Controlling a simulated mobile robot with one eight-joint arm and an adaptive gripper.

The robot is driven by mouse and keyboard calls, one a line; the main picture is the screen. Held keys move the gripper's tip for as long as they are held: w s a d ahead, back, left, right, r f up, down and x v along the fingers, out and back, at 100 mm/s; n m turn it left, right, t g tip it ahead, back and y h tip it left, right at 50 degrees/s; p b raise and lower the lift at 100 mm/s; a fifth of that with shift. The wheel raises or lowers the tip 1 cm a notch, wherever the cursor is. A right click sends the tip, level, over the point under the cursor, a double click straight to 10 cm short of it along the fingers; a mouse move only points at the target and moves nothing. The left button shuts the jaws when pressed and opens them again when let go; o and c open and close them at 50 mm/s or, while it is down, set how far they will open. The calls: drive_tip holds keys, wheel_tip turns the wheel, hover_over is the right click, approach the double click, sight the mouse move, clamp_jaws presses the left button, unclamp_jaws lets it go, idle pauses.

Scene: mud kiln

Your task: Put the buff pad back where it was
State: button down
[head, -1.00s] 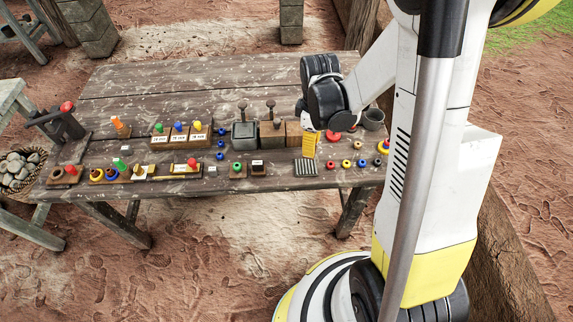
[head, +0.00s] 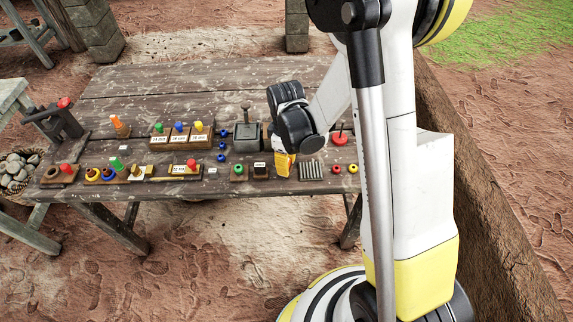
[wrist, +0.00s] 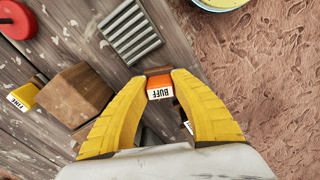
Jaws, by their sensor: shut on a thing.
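The buff pad (wrist: 160,86) is a small orange block with a white label reading BUFF. My gripper (wrist: 163,78) has its yellow fingers shut on it, one on each side, in the wrist view. In the head view my gripper (head: 284,163) hangs near the table's front edge, between a small dark block with a white label (head: 260,170) and a grey ridged rack (head: 311,170). The rack also shows ahead of the fingers in the wrist view (wrist: 130,30). The pad is hidden in the head view. A finger mostly covers another white label (wrist: 188,127).
A wooden block (wrist: 75,95) and a yellow piece labelled FINE (wrist: 22,97) are left of the fingers in the wrist view. A red disc (head: 340,138) lies farther right. Labelled peg blocks (head: 180,138) stand left. The back of the table (head: 180,80) is clear.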

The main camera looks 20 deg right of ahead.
drive_tip(key=shift+f, duration=0.1)
drive_tip(key=c, duration=1.2)
unclamp_jaws()
wheel_tip(320, 180, up, 13)
drive_tip(key=p, duration=0.5)
drive_tip(key=shift+s+r+m+t, duration=1.2)
drive_tip(key=shift+s+r+m, duration=0.45)
drive_tip(key=shift+s+r, duration=0.75)
drive_tip(key=shift+s+r+m+t, duration=1.2)
drive_tip(key=shift+s+r+m, duration=0.55)
drive_tip(key=shift+r, duration=1.15)
drive_tip(key=shift+s+r+m+t, duration=1.2)
drive_tip(key=shift+s+r+m, duration=0.4)
drive_tip(key=shift+s+r, duration=0.8)
drive_tip(key=shift+w+r, duration=0.2)
drive_tip(key=shift+w, duration=0.1)
